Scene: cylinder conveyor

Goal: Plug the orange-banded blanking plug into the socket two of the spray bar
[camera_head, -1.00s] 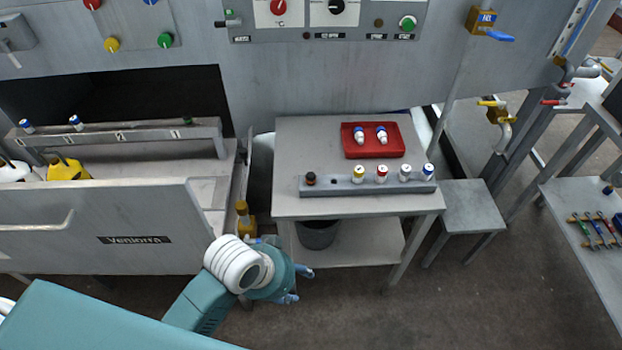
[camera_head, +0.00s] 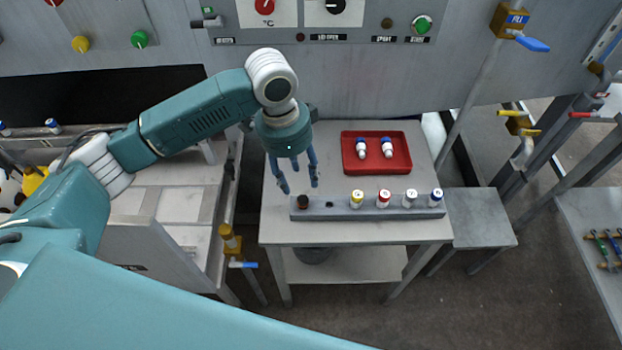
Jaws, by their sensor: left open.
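The plug with the orange-brown band (camera_head: 303,203) and a dark top stands at the left end of a grey rack (camera_head: 372,215) on the small table. My left gripper (camera_head: 300,186) is just above and behind this plug, pointing down, with its fingers apart and nothing between them. The spray bar (camera_head: 28,134) lies in the machine at the left. My left arm covers much of it, and socket two is hidden behind the arm. My right gripper is not in view.
The rack also holds plugs with yellow, red, white and blue bands. A red tray (camera_head: 400,167) behind it holds two blue-and-white plugs. A brass valve with a blue handle (camera_head: 230,243) stands between machine and table. A low stool (camera_head: 480,218) is to the right.

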